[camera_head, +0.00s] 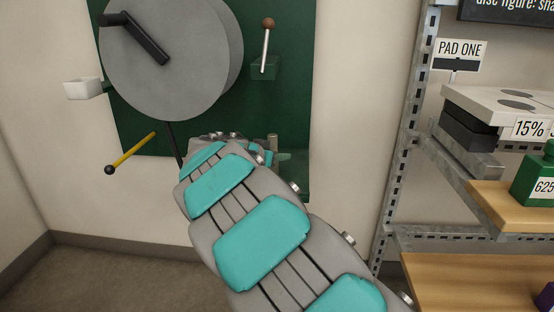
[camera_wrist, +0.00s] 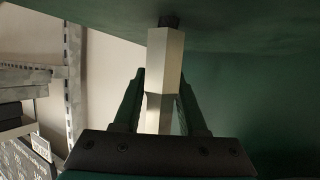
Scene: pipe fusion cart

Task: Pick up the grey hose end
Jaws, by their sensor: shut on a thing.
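The grey hose end (camera_wrist: 165,62) is a pale, flat-sided piece in the wrist view. It stands between the two dark fingers of my gripper (camera_wrist: 160,90), which is shut on it. Its far end meets a small dark fitting (camera_wrist: 169,21) by the green surface. In the head view my own grey and teal arm covers most of the gripper and I cannot make out the hose end for certain.
A green panel (camera_head: 285,105) carries a large grey disc (camera_head: 165,75), a brown-knobbed lever (camera_head: 266,45) and a yellow rod (camera_head: 132,152).

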